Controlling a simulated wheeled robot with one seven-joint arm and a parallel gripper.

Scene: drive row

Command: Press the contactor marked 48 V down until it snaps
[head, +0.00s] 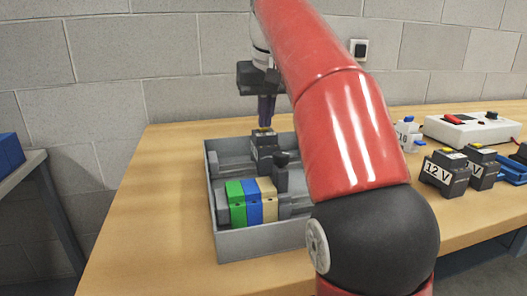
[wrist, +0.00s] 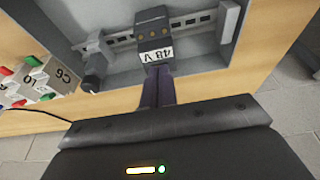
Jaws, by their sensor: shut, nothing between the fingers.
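The contactor marked 48 V (wrist: 152,38) is a dark block with a white label, on the back metal rail (wrist: 190,31) of the grey tray. In the wrist view the fingers (wrist: 157,75) reach to the labelled edge of the contactor. I cannot tell whether they touch it, nor whether it is fully seated on the rail.
The grey tray (head: 213,237) also holds green, blue and tan blocks (head: 254,200) on a front rail. To the right stand a 12 V contactor (head: 445,172), another dark contactor (head: 482,167), a white box (head: 472,130) and blue parts (head: 513,171). My red arm hides the tray's right part.

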